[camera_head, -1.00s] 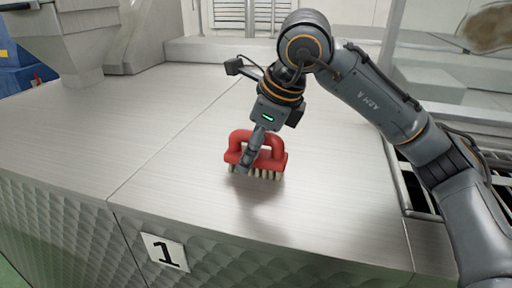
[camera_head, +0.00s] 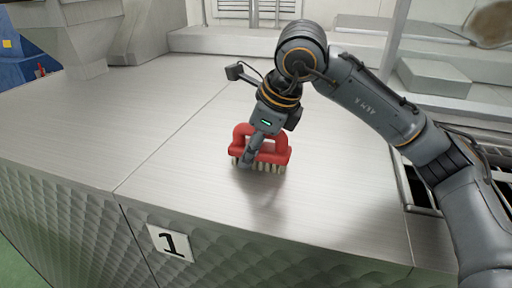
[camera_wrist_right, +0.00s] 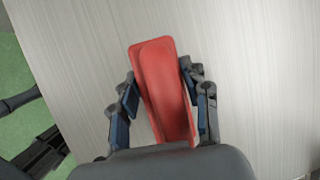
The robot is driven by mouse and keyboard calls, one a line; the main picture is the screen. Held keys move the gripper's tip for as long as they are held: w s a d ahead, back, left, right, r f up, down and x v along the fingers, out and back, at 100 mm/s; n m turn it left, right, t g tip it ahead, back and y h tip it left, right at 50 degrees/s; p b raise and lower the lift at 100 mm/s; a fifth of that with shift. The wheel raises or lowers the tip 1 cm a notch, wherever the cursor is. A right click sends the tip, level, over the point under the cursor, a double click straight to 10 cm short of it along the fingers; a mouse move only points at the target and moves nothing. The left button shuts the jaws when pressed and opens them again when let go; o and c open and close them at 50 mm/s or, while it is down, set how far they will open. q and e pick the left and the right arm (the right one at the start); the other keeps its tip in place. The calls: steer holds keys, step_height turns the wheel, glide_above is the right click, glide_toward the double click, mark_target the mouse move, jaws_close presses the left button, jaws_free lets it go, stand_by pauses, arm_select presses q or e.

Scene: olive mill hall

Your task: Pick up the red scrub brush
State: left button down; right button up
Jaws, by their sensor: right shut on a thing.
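The red scrub brush (camera_head: 275,154) has a looped red handle and pale bristles that point down. It stands upright at the front of the metal counter (camera_head: 190,185), with a soft shadow in front of it. My right gripper (camera_head: 250,158) reaches down on it from above and is shut on it. In the right wrist view the red brush (camera_wrist_right: 165,92) lies between the two fingers, one on each side. Part of the brush is hidden behind a finger and by the gripper body. My left gripper is in neither view.
A plate with the number 1 (camera_head: 170,243) is on the counter's front face. A raised metal ledge (camera_head: 220,40) runs along the back. A dark grated opening (camera_head: 418,185) lies to the right. The counter left of the brush is clear.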

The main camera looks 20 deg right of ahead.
steer(key=shift+r, duration=0.45)
step_height(320, 180, up, 2)
steer(key=shift+s+a+r+b, duration=0.15)
steer(key=shift+r+b, duration=0.1)
steer(key=shift+b, duration=0.4)
steer(key=s+a+r+b, duration=0.5)
steer(key=s+r, duration=0.4)
steer(key=s, duration=0.3)
steer(key=shift+s+a+r, duration=0.25)
steer(key=shift+a+r, duration=0.05)
